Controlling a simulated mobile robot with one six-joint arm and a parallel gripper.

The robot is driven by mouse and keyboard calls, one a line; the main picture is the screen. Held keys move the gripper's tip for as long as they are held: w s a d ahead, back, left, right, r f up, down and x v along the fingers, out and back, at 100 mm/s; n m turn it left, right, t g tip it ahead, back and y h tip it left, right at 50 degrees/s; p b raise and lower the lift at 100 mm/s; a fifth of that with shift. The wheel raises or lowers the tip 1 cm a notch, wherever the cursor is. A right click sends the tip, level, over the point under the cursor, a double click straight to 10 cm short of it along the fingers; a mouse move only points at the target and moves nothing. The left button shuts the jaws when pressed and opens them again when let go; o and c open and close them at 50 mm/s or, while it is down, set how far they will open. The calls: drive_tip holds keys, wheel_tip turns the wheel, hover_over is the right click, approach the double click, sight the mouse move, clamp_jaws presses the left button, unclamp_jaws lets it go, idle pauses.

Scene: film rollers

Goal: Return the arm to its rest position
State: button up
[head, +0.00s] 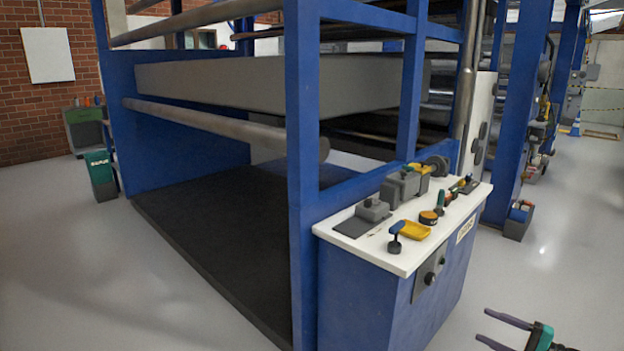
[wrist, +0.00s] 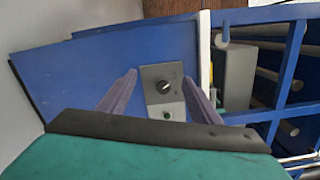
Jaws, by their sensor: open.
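My gripper (head: 484,325) is at the lower right of the head view, its two purple fingers spread apart and pointing left. It is in front of the blue cabinet (head: 390,306), apart from it, with grey floor between. In the wrist view my gripper (wrist: 160,77) is open with nothing between its fingers. Beyond the fingers is a grey control panel (wrist: 155,103) with a black knob (wrist: 163,87) on the blue cabinet face. The same panel (head: 428,274) shows below the white countertop in the head view. Most of my arm is outside the head view.
The white countertop (head: 400,264) holds a yellow tray (head: 415,231), a blue-handled tool (head: 395,236), a tape roll (head: 428,217) and grey devices. The tall blue roller frame (head: 303,180) stands at the left.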

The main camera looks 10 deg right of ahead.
drive_tip(key=w+a+f+n+g+y+p, duration=0.1)
drive_tip(key=w+a+f+g+y+p, duration=0.2)
drive_tip(key=a, duration=0.9)
drive_tip(key=w+a+f+n+g+y+p, duration=0.15)
drive_tip(key=w+a, duration=0.45)
drive_tip(key=a, duration=0.6)
drive_tip(key=s+a+f+n+g+h+p, duration=0.1)
drive_tip(key=s+a+f+g+p, duration=0.2)
drive_tip(key=a, duration=0.8)
drive_tip(key=s+a+f+n+g+p, duration=0.25)
drive_tip(key=a+f+g, duration=0.2)
drive_tip(key=a, duration=0.65)
drive_tip(key=s+a+f+n+g+h+p, duration=0.2)
drive_tip(key=s+a+f+g+h, duration=0.3)
drive_tip(key=s, duration=0.6)
drive_tip(key=s+a+f+n+g+h+p, duration=0.1)
drive_tip(key=s+a+f+g+p, duration=0.15)
drive_tip(key=s+a, duration=0.65)
drive_tip(key=s+d+f+n+g+h, duration=0.15)
drive_tip(key=s+d+h, duration=0.25)
drive_tip(key=s, duration=0.5)
drive_tip(key=d+f+n+t+h, duration=0.1)
drive_tip(key=d+f+n+h, duration=0.1)
drive_tip(key=d+h, duration=0.3)
drive_tip(key=d+n, duration=0.1)
drive_tip(key=d, duration=0.3)
drive_tip(key=shift+s+f+t+p, duration=0.25)
drive_tip(key=shift+f+t+p, duration=0.05)
drive_tip(key=shift+f+p, duration=0.1)
